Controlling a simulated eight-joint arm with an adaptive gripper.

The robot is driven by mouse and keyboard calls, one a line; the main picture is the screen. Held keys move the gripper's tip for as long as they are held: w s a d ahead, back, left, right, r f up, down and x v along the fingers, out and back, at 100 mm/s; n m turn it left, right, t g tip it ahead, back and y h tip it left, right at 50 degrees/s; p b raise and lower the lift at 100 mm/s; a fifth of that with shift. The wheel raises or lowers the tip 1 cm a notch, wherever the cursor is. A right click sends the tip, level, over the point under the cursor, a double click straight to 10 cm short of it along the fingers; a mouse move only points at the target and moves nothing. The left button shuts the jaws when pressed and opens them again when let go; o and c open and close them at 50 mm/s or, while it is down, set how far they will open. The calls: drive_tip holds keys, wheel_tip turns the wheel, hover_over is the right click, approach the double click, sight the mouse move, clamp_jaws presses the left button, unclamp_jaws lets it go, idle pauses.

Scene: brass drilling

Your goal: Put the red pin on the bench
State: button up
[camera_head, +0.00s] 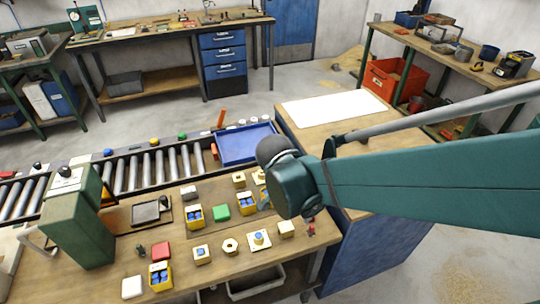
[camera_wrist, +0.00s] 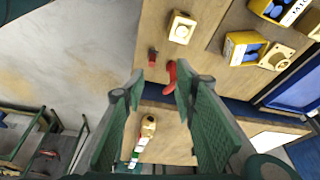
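Two red things lie near the bench edge in the wrist view: a curved, elongated one (camera_wrist: 171,76) and a small block-like one (camera_wrist: 152,57). I cannot tell for certain which is the red pin. My gripper (camera_wrist: 160,88) is open, with its green fingers apart. The curved red thing shows just beyond the fingertips, close to the right finger; contact is unclear. In the head view a small red thing (camera_head: 311,229) is at the right edge of the wooden bench (camera_head: 215,272). My arm hides most of the gripper there.
A blue tray (camera_head: 245,143) is behind. A white sheet (camera_head: 333,106) lies on the neighbouring blue-sided bench. A tan-topped object (camera_wrist: 145,132) shows between my fingers, apparently beyond them.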

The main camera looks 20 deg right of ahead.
drive_tip(key=a+r+n+t+y, duration=0.1)
drive_tip(key=a+r+n+t, duration=0.1)
drive_tip(key=r+n, duration=0.4)
drive_tip(key=s+a+r+n+t+y, duration=0.1)
drive_tip(key=a+r+n+t+y, duration=0.1)
drive_tip(key=r+n+t, duration=0.2)
wheel_tip(320, 180, up, 4)
drive_tip(key=n, duration=0.5)
drive_tip(key=shift+a+f+y, duration=0.25)
drive_tip(key=shift+a+y, duration=0.05)
